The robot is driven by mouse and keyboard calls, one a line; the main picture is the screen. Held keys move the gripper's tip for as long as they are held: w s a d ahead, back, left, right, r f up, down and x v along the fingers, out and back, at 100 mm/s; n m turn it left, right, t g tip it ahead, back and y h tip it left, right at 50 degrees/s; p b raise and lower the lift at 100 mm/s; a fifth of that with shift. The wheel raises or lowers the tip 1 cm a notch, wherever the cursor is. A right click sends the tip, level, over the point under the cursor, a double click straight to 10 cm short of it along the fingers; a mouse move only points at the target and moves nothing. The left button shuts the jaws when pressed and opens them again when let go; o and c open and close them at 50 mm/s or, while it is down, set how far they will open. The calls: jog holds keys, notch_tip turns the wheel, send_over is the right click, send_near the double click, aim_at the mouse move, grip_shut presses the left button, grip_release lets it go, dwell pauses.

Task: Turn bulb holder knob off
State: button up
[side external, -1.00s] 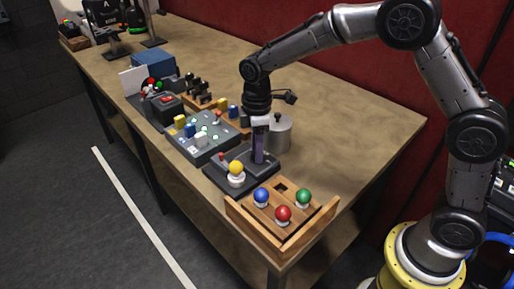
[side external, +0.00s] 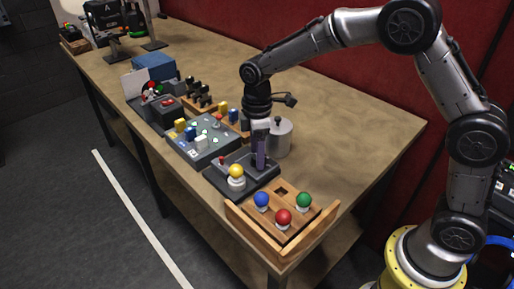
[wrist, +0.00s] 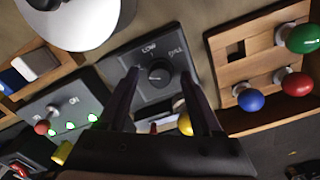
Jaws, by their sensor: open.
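The bulb holder is a dark grey base (side external: 215,184) near the front of the table, with a yellow bulb (side external: 236,171) upright at its front end. In the wrist view its panel (wrist: 140,52) carries a round black knob (wrist: 159,74) beside a "LOW" marking. My gripper (side external: 260,168) points down over the panel end of the holder. In the wrist view my gripper (wrist: 159,82) is open, its two fingers apart, with the knob showing between them. I cannot tell whether the fingers touch it. The yellow bulb (wrist: 185,123) is partly hidden behind a finger.
A wooden tray (side external: 258,240) with blue, red and green bulbs stands close in front. A grey panel (side external: 200,152) with several lights and switches stands behind the holder. A metal canister (side external: 281,140) stands close to my gripper. The table's right side is clear.

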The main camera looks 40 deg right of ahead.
notch_tip(320, 180, up, 14)
dwell(0.5)
jog(key=s+d+r+m+t, duration=0.3)
jog(key=s+d+r, duration=0.3)
jog(key=s+r, duration=0.55)
jog(key=s+d+f+m+t, duration=0.2)
jog(key=s+f+m, duration=0.7)
jog(key=s, duration=0.7)
notch_tip(320, 180, down, 3)
jog(key=shift+d+r+t, duration=0.1)
jog(key=shift+d+t, duration=0.2)
jog(key=shift+d, duration=0.15)
